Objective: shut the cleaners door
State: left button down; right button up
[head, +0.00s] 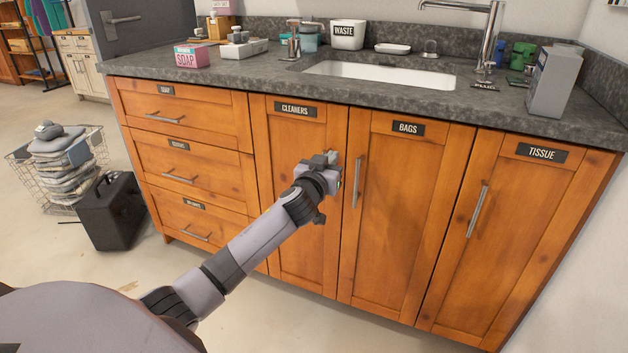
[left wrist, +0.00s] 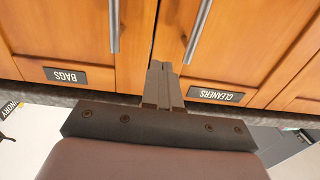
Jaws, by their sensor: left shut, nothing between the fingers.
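The cleaners door (head: 292,150) is a wooden cabinet door with a black label (head: 295,109), left of the bags door (head: 398,190). It looks flush with its neighbours, with only a thin dark gap along its right edge. My left gripper (head: 332,158) is shut and empty at the upper right part of this door. It covers most of the door's handle. In the left wrist view, which is upside down, the shut fingers (left wrist: 160,70) point at the seam between the two doors. The cleaners handle (left wrist: 199,28) shows beside them. I cannot tell whether the fingertips touch the door.
The bags door handle (head: 357,182) is close to the right of my gripper. Drawers (head: 185,130) on the left and the tissue door (head: 510,225) on the right look shut. The counter (head: 240,77) overhangs above. A wire basket (head: 95,165) and dark box (head: 112,210) stand left.

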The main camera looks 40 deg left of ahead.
pick_arm(q)
jog(key=p+v, duration=0.1)
jog(key=v, duration=0.7)
jog(key=shift+s+a, duration=0.15)
jog(key=shift+s, duration=0.05)
pick_arm(e)
jog(key=shift+d+f, duration=0.25)
jog(key=shift+d, duration=0.35)
pick_arm(q)
jog(key=shift+f, duration=0.15)
